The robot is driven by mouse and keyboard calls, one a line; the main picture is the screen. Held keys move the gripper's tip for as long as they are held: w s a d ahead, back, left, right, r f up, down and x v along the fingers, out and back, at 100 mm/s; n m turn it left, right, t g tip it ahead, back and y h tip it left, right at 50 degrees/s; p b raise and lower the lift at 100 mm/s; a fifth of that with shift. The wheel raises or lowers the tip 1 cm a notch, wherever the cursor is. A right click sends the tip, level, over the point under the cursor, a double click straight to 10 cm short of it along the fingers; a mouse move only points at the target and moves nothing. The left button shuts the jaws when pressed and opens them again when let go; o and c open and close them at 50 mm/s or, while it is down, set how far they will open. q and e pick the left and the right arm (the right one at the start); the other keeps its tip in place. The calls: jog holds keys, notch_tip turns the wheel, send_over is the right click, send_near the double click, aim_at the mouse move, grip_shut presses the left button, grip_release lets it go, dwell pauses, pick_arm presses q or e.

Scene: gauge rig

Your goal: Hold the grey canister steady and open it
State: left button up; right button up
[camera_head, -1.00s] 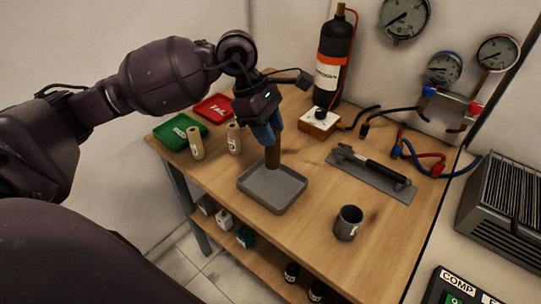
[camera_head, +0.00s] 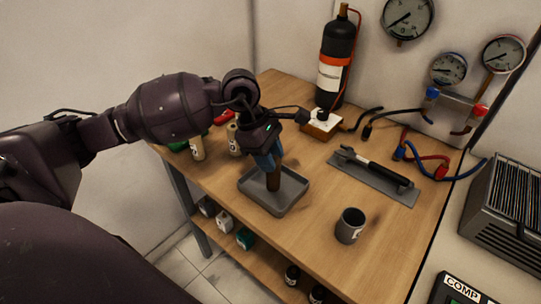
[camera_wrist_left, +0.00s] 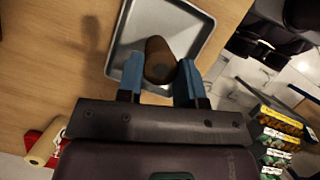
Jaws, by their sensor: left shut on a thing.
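The grey canister (camera_head: 350,226) stands upright near the front right of the wooden table, with a white label on its side and a dark round top. I cannot tell whether a lid is on it. My left gripper (camera_head: 268,163) is away to its left, shut on a brown cylinder (camera_head: 273,181). The cylinder is upright over the inside of the grey tray (camera_head: 258,200); whether it touches the tray floor is unclear. In the left wrist view the blue fingers (camera_wrist_left: 160,78) are either side of the brown cylinder (camera_wrist_left: 159,55). My right gripper is out of view.
Two tan cylinders (camera_head: 233,140) stand behind my left gripper. A black gas bottle (camera_head: 335,60), hoses and gauges (camera_head: 408,18) are at the back. Table around the canister is clear.

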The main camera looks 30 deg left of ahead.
pick_arm(q)
jog(key=shift+f, duration=0.15)
jog(key=o, duration=1)
jog(key=shift+r, duration=0.4)
jog(key=p+v, duration=0.1)
jog(key=v, duration=1)
jog(key=shift+a+r, duration=0.25)
